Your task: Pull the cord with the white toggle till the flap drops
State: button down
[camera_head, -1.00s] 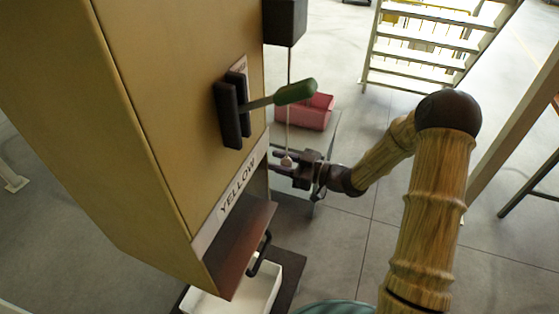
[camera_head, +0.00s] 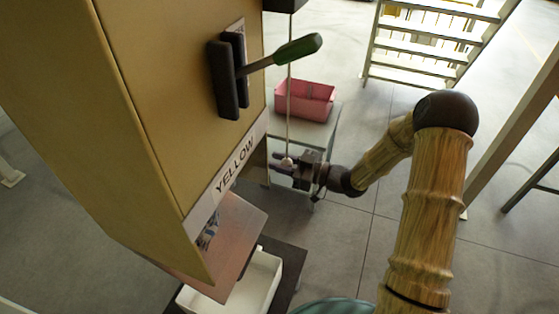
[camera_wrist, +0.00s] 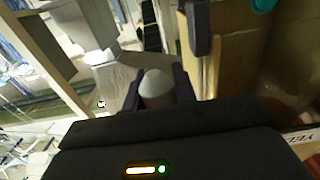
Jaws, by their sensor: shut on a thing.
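The cord (camera_head: 289,100) hangs straight down from a dark box (camera_head: 283,4) at the top of the head view. Its white toggle (camera_head: 287,162) is at the cord's lower end. My gripper (camera_head: 283,164) is shut on the toggle, beside the tan cabinet. The wrist view shows the rounded toggle (camera_wrist: 155,85) between the two dark fingers. The flap (camera_head: 222,247) under the YELLOW label hangs tilted outward and down at the cabinet's bottom, with something blue and white showing in the opening behind it.
A green-handled lever (camera_head: 296,49) juts from the tan cabinet (camera_head: 165,90) above my gripper. A white tray (camera_head: 262,285) sits below the flap on a dark mat. A pink bin (camera_head: 304,101) stands on a grey stand behind. White stairs (camera_head: 430,55) are at the back right.

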jog(key=shift+f, duration=0.15)
jog(key=c, duration=1.1)
grip_release()
jog(key=shift+d, duration=0.1)
jog(key=b+v, duration=0.4)
jog(key=v, duration=1.3)
jog(key=shift+s+d, duration=0.1)
jog(key=shift+d, duration=0.05)
